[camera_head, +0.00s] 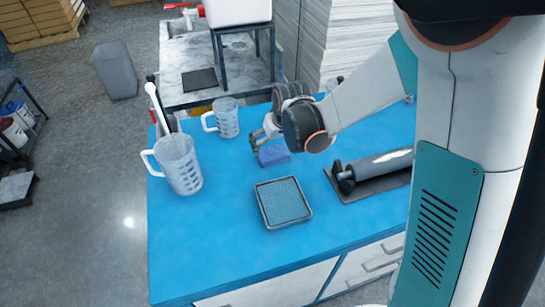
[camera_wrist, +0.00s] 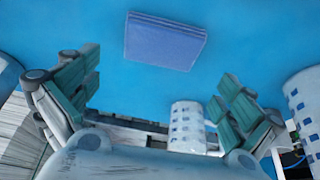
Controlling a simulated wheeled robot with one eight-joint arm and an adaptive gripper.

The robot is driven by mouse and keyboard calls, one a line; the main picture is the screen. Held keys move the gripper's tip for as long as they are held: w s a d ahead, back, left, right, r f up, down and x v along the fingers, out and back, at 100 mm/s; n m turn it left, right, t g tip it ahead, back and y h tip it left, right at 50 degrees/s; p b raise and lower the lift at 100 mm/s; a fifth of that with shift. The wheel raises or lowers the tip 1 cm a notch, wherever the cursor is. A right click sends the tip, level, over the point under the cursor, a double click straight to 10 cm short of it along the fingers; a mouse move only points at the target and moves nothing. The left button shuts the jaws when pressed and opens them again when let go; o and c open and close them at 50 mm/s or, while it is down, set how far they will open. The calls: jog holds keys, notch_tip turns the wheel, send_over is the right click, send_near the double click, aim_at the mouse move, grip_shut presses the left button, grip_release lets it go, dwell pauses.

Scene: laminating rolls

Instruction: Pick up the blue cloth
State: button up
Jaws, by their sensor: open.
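The blue cloth (camera_head: 273,154) lies folded flat on the blue table, behind the square tray. In the wrist view the cloth (camera_wrist: 164,42) is at the upper middle, whole and unobstructed, beyond the gap between the fingers. My gripper (camera_head: 257,136) is just above and beside the cloth in the head view. In the wrist view my gripper (camera_wrist: 155,98) has its two green-padded fingers spread wide, with nothing between them. The gripper is apart from the cloth.
A square tray (camera_head: 283,203) with a speckled grey-blue surface lies in front of the cloth. A roller (camera_head: 378,166) on a dark plate is at right. Two measuring jugs, a nearer one (camera_head: 180,165) and a farther one (camera_head: 227,118), stand at left. The table's front is clear.

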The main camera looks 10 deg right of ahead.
aim_at(273, 153)
jog(key=b+x, duration=0.1)
jog(key=x, duration=0.1)
jog(key=s+b+x, duration=0.1)
jog(key=x, duration=0.2)
jog(key=shift+d+f, duration=0.1)
jog(key=shift+f, duration=0.15)
jog(key=shift+w+f, duration=0.2)
jog(key=shift+f, duration=0.15)
jog(key=shift+r, duration=0.1)
jog(key=shift+c, duration=0.6)
jog(key=c, duration=0.7)
